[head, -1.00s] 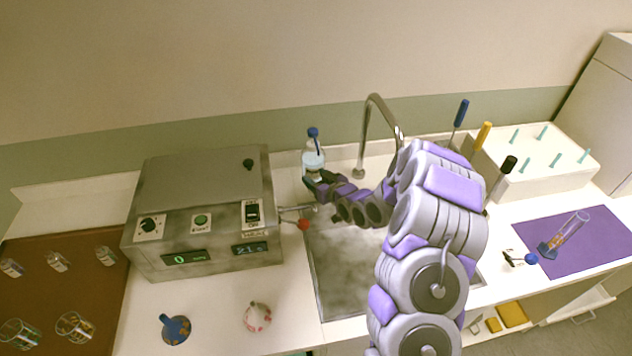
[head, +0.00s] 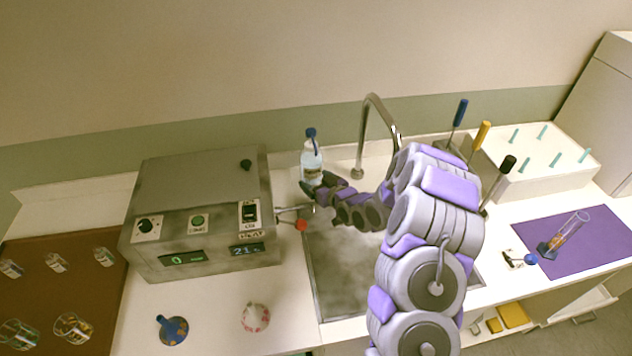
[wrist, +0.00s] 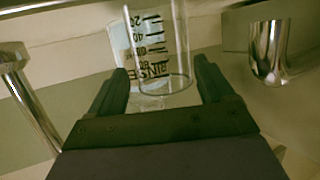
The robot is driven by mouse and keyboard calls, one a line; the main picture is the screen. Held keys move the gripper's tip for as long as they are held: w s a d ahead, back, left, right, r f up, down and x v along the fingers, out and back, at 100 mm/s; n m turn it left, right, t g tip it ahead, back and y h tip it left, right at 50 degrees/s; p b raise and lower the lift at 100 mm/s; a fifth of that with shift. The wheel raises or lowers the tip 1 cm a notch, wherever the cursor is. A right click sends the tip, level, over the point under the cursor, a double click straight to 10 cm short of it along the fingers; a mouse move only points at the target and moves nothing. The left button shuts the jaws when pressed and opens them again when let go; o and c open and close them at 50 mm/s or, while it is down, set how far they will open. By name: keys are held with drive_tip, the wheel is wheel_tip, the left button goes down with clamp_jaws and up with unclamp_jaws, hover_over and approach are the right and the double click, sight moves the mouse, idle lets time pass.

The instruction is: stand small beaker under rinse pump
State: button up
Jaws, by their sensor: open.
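The rinse pump (head: 311,162) is a clear bottle with a blue top, standing on the counter behind the sink's left end. My gripper (head: 312,190) is just in front of it in the head view. In the head view my gripper hides the beaker.
A steel machine (head: 200,215) stands left of the sink (head: 345,275); its red-tipped lever (head: 301,225) is near my gripper. The curved faucet (head: 367,125) is right of the pump. A purple mat (head: 590,250) lies at right.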

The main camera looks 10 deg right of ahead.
drive_tip(key=shift+r, duration=0.55)
drive_tip(key=s+d+r+m+g+h+p, duration=0.1)
drive_tip(key=s+d+r+g+h, duration=0.2)
drive_tip(key=s, duration=0.6)
drive_tip(key=s+d+r+g+h, duration=0.1)
drive_tip(key=s+d+r+g, duration=0.15)
drive_tip(key=s+r, duration=0.45)
drive_tip(key=s+d+r+m+g+h+p, duration=0.1)
drive_tip(key=s+d+r+g+h, duration=0.15)
drive_tip(key=s, duration=0.85)
drive_tip(key=s+a+r+g, duration=0.2)
drive_tip(key=s, duration=0.6)
drive_tip(key=s+a+r+m+g, duration=0.1)
drive_tip(key=s+a+r+g, duration=0.1)
drive_tip(key=s, duration=0.6)
drive_tip(key=s+a+r+m+g, duration=0.1)
drive_tip(key=s+a+r+g, duration=0.2)
drive_tip(key=s, duration=0.6)
drive_tip(key=shift+a+r+y, duration=0.3)
drive_tip(key=shift+a+y, duration=0.05)
drive_tip(key=shift+a, duration=0.35)
